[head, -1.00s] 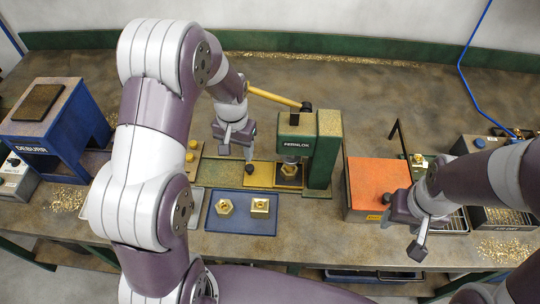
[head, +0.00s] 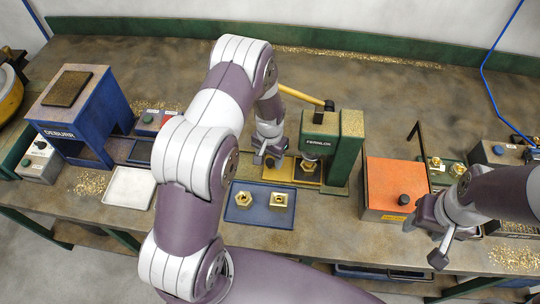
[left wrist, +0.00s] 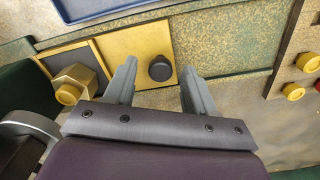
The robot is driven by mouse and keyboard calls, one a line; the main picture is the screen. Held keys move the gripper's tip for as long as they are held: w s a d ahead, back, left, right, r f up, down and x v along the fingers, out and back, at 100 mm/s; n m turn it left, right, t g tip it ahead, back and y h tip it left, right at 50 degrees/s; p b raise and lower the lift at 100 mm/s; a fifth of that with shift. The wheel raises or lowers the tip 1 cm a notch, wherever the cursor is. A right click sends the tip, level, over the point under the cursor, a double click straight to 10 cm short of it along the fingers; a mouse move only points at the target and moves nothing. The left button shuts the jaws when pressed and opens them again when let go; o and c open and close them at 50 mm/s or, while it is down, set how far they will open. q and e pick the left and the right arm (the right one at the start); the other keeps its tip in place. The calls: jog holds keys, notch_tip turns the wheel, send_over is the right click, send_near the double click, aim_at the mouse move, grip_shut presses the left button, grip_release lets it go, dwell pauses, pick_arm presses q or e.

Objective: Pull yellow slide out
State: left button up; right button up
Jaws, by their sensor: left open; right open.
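In the left wrist view the slide (left wrist: 145,42) carries a round black knob (left wrist: 160,68). To its left, a brass hex part (left wrist: 73,84) sits on a dark, yellow-edged square. My left gripper (head: 268,156) is open just above the slide. In the left wrist view its two fingers appear on either side of the knob with gaps; I cannot tell whether they reach its height. My right gripper (head: 423,242) is open and empty at the bench's front right.
A blue tray (head: 238,214) with two brass parts lies in front of the slide. An orange-topped box (head: 392,182) stands right of the press. The blue deburr machine (head: 85,115) and an empty white tray (head: 129,186) are at left.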

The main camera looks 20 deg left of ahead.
pick_arm(q)
jog(key=shift+f, duration=0.25)
jog(key=shift+c, duration=0.3)
grip_shut()
jog(key=s+a, duration=0.1)
jog(key=a, duration=0.3)
jog(key=s+a, duration=0.1)
jog(key=a, duration=0.4)
jog(key=s+a+b, duration=0.1)
jog(key=a, duration=0.4)
jog(key=shift+s, duration=0.2)
jog(key=shift+d+r, duration=0.1)
jog(key=shift+o, duration=0.3)
grip_release()
jog(key=shift+s+a, duration=0.1)
jog(key=shift+a, duration=0.15)
